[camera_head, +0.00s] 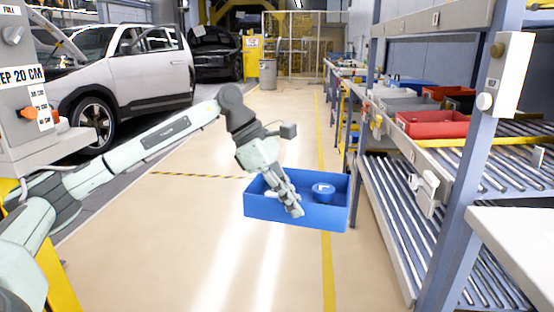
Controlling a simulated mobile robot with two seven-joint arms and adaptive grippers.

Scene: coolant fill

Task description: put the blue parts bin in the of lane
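The blue parts bin (328,216) is in the middle of the head view, over the aisle floor and left of the rack. A round blue item with a white mark (323,191) is inside it. My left gripper (295,208) reaches down from the upper left and is shut on the bin's near wall. The bin looks roughly level and appears held above the floor. The gripper hides part of the near wall and of the inside. My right gripper is not in view. I cannot tell which roller lane of the rack (388,225) is the of lane.
The rack's upper level holds a red bin (432,124) and grey bins. Its lower roller level (395,210) looks empty. A rack post (462,170) and a white surface (520,240) stand at the right. A white car (140,70) is at the left. The aisle floor is clear.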

